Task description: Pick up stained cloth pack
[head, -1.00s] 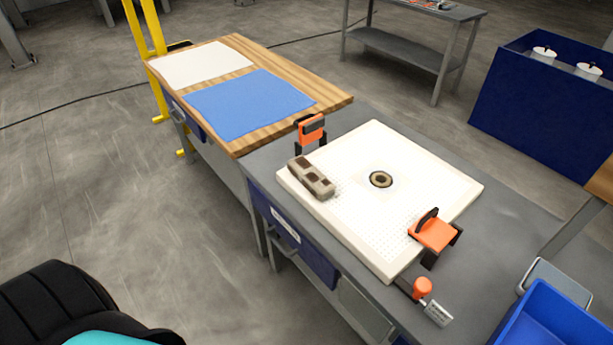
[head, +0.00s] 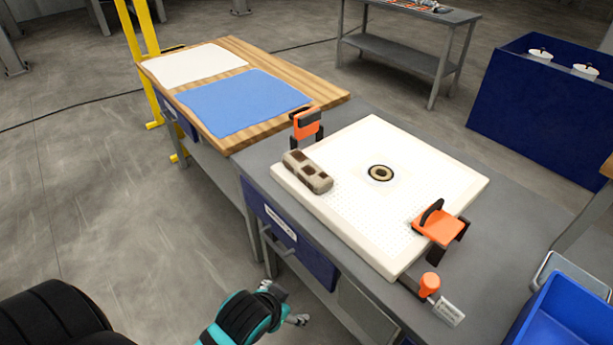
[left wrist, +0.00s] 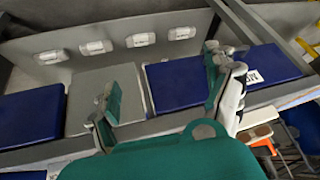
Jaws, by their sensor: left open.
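The stained cloth pack (head: 307,171), a beige roll with dark brown patches, lies on the left edge of the white perforated plate (head: 400,262). My left gripper (head: 286,304) is low in front of the grey bench, below and apart from the pack. Its teal fingers also show in the left wrist view (left wrist: 167,88), spread apart with nothing between them. My right gripper is not in view.
Orange clamps (head: 307,125) (head: 440,227) stand at the plate's edges. An orange-knobbed tool (head: 430,284) lies in front of the plate. A blue bin (head: 560,315) is at the lower right. A wooden table (head: 330,97) holds blue and white cloths.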

